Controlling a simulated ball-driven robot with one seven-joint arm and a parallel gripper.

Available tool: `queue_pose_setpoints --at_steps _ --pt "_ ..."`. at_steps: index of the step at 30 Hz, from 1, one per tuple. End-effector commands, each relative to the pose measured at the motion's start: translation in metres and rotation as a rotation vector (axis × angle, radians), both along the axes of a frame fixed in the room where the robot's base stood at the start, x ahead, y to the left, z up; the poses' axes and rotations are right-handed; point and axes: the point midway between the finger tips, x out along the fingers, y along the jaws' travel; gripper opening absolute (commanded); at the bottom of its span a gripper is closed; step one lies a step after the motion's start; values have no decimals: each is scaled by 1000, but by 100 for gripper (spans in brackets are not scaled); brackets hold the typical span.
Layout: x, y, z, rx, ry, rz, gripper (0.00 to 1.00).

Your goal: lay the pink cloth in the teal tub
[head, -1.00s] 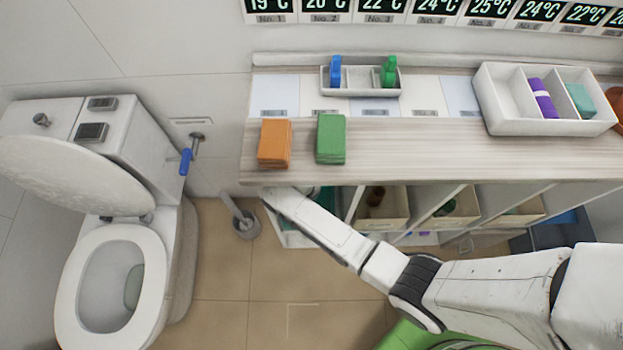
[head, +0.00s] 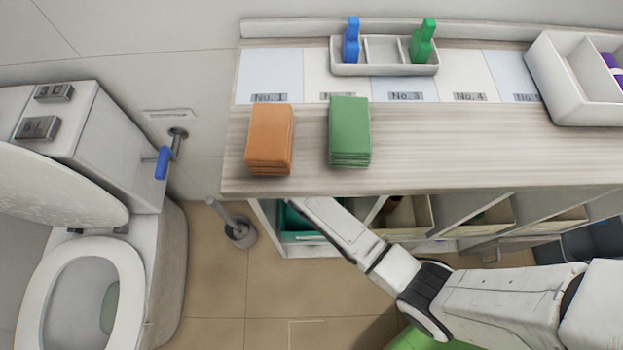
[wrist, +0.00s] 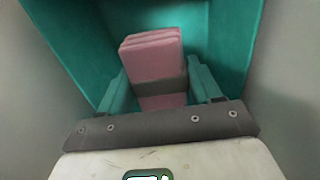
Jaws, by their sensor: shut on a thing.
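I cannot tell whether the cloth touches the tub's floor. In the head view, part of the teal tub (head: 295,222) shows in the leftmost compartment under the counter. My arm reaches in there, and the counter hides my gripper and the cloth.
An orange stack (head: 269,140) and a green stack (head: 349,131) lie on the counter (head: 450,135) above. A white tray (head: 385,70) holds blue and green items. Beige bins (head: 482,216) fill compartments to the right. A toilet (head: 95,290) and brush (head: 238,228) stand left.

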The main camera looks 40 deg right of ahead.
Motion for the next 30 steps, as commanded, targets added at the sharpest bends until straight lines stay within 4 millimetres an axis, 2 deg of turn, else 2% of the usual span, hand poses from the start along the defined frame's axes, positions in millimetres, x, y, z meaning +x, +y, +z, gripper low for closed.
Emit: queue_pose_setpoints --at_steps 1,3,11,18,30 --pt "0 0 -13 0 3 0 35" --pt "0 0 -25 0 1 1 35" --pt "0 0 -46 0 0 2 35" --pt "0 0 -77 0 1 3 35" --pt "0 0 -83 0 0 3 35"
